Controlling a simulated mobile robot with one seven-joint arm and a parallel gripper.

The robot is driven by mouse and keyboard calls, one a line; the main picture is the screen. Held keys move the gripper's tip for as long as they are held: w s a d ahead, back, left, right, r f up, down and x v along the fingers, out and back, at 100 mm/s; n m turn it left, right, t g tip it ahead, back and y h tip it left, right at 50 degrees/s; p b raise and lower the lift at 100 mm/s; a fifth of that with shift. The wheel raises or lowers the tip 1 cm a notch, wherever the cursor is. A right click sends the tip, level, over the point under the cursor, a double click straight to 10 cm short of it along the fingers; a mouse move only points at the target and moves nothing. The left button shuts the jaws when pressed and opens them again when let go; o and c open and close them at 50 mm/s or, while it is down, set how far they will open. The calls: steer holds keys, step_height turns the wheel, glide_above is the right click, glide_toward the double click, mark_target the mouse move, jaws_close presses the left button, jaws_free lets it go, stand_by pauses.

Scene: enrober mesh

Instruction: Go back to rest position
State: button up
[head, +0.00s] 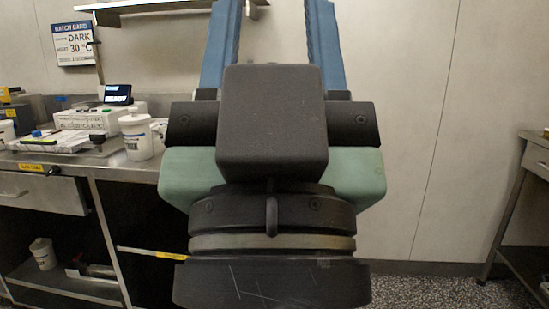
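My gripper (270,40) is raised in the middle of the head view, with two long blue fingers pointing up and away. The fingers stand wide apart, and only the plain wall and part of a shelf show between them. Nothing is visible held between them. The fingertips are cut off by the top edge of the picture. The dark wrist and green gripper body cover the centre of the view and hide what is behind them.
A steel bench (120,168) on the left holds a white tub (137,138), a white device (88,121) and other items. A wall shelf (130,5) is above. Another steel table (538,150) stands at the far right. Floor (430,292) between them looks clear.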

step_height(320, 180, up, 34)
steer(key=p, duration=3.2)
steer(key=shift+r, duration=0.2)
steer(key=shift+o, duration=0.2)
steer(key=shift+w, duration=0.1)
steer(key=shift+w+f, duration=0.1)
